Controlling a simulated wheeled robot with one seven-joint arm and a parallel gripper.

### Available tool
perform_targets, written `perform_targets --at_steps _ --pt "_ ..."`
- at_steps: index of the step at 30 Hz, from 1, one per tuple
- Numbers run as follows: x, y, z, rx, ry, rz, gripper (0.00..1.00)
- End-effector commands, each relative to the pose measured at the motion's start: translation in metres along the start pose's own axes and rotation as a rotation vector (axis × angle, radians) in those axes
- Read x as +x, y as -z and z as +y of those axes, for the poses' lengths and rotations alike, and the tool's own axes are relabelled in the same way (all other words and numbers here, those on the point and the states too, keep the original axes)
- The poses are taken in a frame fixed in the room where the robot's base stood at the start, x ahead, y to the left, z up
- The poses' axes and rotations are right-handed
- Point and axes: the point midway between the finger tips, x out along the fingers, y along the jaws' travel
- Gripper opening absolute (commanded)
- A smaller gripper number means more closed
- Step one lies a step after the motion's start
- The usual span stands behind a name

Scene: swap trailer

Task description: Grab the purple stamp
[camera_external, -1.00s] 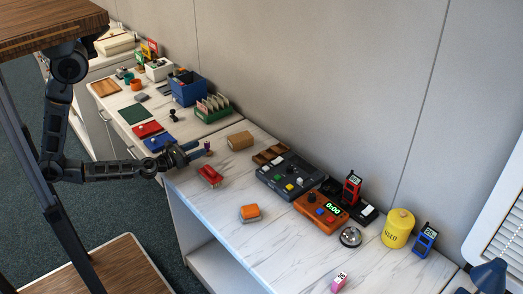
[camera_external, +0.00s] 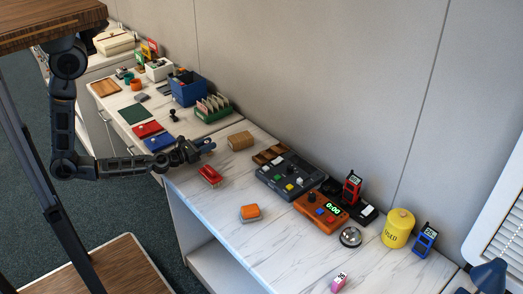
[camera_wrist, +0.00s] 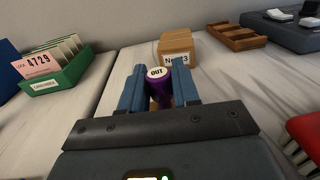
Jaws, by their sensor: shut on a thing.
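The purple stamp (camera_wrist: 159,92) has a round white top reading "OUT". In the wrist view it stands between the two blue fingers of my gripper (camera_wrist: 158,90), which are shut on it. Its lower part is partly hidden by the gripper body. In the external view my gripper (camera_external: 207,145) is at the left end of the white marble-look counter, and I cannot make out the stamp there.
A cardboard-coloured box (camera_wrist: 176,48) stands just beyond the stamp. A green card box (camera_wrist: 65,76) is to the left.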

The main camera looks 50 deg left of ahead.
Motion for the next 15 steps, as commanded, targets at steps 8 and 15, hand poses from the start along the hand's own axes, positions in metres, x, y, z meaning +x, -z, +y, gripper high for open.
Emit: perform_targets --at_steps 8,15 --pt "-0.0001 -0.0002 -0.0001 0.0 0.0 0.0 0.0" --pt "-0.0001 -0.0024 0.0001 0.0 0.0 -0.001 0.0"
